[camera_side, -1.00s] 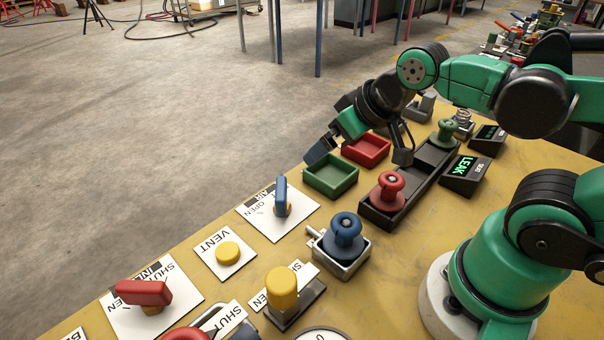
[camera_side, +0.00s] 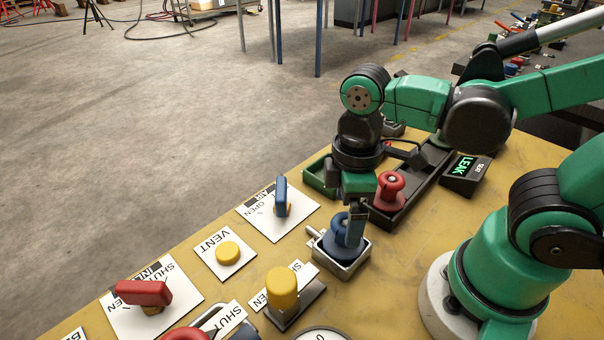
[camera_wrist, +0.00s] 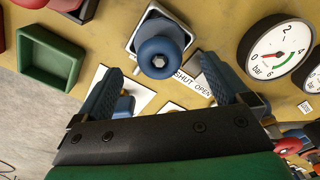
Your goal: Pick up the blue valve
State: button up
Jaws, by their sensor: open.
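The blue valve (camera_side: 338,243) is a flanged, spool-shaped piece with a round top. It stands upright in a square metal holder (camera_side: 343,270) on the yellow bench. In the wrist view the blue valve (camera_wrist: 160,57) shows from above, with its hex-marked top toward me. My gripper (camera_side: 353,235) points down over the valve, and its fingers hide part of it in the side view. In the wrist view my gripper (camera_wrist: 168,75) has its two blue fingers spread wide, one on each side, with the valve beyond the gap between their tips. Nothing is held.
A red spool (camera_side: 389,188) stands in a dark tray (camera_side: 425,172) behind. A green bin (camera_wrist: 48,60) is near. A blue handle (camera_side: 281,197) on a white plate, a yellow button (camera_side: 229,252) and a yellow knob (camera_side: 282,288) stand around. Gauges (camera_wrist: 277,52) show at right.

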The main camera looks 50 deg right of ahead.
aim_at(345, 229)
jog(key=shift+f, duration=2.45)
grip_shut()
jog(key=shift+r, duration=0.1)
